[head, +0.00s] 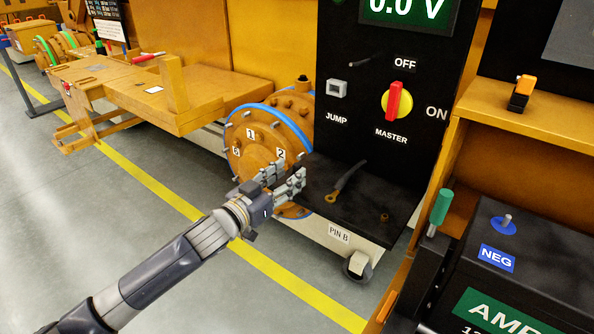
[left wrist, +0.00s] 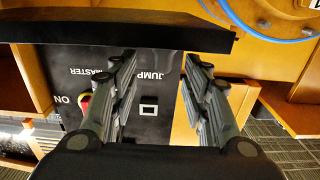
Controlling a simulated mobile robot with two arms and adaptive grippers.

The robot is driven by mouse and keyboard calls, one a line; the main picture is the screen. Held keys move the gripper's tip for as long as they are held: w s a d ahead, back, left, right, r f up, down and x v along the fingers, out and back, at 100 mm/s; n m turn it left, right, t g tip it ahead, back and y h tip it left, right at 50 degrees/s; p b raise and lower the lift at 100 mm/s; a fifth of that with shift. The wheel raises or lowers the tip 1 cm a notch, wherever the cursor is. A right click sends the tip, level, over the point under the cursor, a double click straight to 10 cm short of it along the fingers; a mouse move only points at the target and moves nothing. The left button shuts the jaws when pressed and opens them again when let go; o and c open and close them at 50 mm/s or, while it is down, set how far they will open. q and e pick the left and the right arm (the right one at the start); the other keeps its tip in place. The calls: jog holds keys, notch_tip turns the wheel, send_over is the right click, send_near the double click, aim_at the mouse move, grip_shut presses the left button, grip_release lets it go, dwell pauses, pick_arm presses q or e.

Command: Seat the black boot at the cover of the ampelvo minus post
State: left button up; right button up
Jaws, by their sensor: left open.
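The ampelvo (head: 540,265) is the black block at lower right in the head view. Its minus post (head: 505,220) stands on a blue base behind a blue NEG label (head: 497,258), with no boot visible on it. I cannot pick out the black boot for certain. A dark cable with a ring lug (head: 333,196) lies on the black shelf (head: 355,213). My left gripper (head: 290,178) is open and empty, left of this shelf and in front of the orange flange. Its spread fingers also show in the left wrist view (left wrist: 158,85). My right gripper is out of view.
A black panel (head: 345,125) with a red and yellow MASTER switch (head: 397,101) rises behind the shelf. A green-handled tool (head: 441,206) stands left of the ampelvo. An orange and black item (head: 521,92) is on the ledge. Open floor (head: 150,215) lies left.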

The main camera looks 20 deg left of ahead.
aim_at(294, 168)
pick_arm(q)
jog(key=p+x, duration=0.1)
jog(key=x, duration=0.3)
jog(key=shift+w+a+r, duration=0.1)
jog(key=shift+a+r, duration=0.05)
jog(key=shift+a, duration=0.05)
jog(key=shift+w+d+p, duration=0.15)
jog(key=shift+w+p, duration=0.15)
jog(key=shift+w, duration=0.1)
jog(key=c, duration=0.8)
